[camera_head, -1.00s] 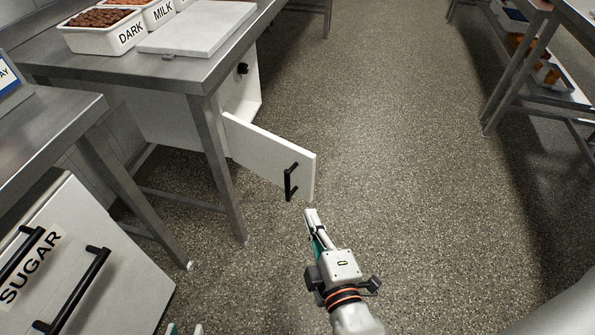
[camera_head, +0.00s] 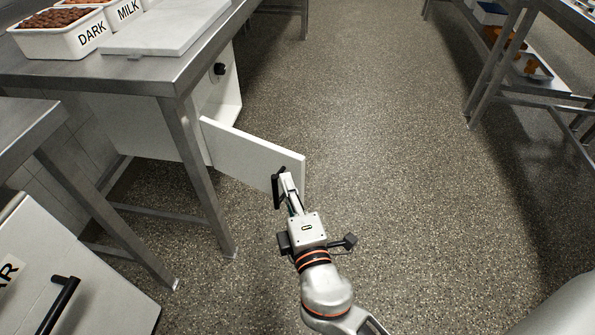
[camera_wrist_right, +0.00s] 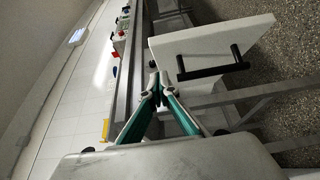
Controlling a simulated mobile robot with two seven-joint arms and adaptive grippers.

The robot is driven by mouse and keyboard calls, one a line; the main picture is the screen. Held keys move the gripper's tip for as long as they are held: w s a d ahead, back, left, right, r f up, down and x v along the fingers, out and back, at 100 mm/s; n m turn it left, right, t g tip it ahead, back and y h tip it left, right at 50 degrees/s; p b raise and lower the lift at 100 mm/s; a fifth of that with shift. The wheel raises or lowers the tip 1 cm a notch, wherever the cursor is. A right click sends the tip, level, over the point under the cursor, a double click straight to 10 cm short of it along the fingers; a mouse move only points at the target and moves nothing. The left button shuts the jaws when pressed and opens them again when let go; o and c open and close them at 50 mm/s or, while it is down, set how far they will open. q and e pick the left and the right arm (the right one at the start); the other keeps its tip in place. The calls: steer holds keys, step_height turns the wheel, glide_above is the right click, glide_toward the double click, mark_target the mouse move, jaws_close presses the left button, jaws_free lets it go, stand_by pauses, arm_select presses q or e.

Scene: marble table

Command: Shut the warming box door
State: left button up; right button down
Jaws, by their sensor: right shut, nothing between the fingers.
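The warming box (camera_head: 228,92) is a white cabinet under the steel table, with a black knob (camera_head: 219,69) on its front. Its white door (camera_head: 245,152) stands wide open, swung out over the floor. The door has a black bar handle (camera_head: 277,188) near its free edge. My right gripper (camera_head: 287,180) is shut and empty, with its tips at the handle in the head view; I cannot tell whether they touch. In the right wrist view the closed fingertips (camera_wrist_right: 158,82) show beside the door (camera_wrist_right: 205,48), left of the handle (camera_wrist_right: 210,68). My left gripper is not in view.
The steel table (camera_head: 130,72) carries tubs marked DARK (camera_head: 60,40) and MILK and a pale slab (camera_head: 150,36). A table leg (camera_head: 200,170) stands left of the door. A white bin (camera_head: 70,270) is at lower left. The floor right of the door is clear.

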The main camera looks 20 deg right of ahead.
mark_target(293, 160)
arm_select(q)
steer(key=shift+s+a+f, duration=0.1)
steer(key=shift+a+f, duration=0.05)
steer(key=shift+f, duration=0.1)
arm_select(e)
steer(key=shift+w+d, duration=0.6)
steer(key=shift+d, duration=0.25)
steer(key=shift+w+d, duration=0.6)
steer(key=shift+d, duration=0.2)
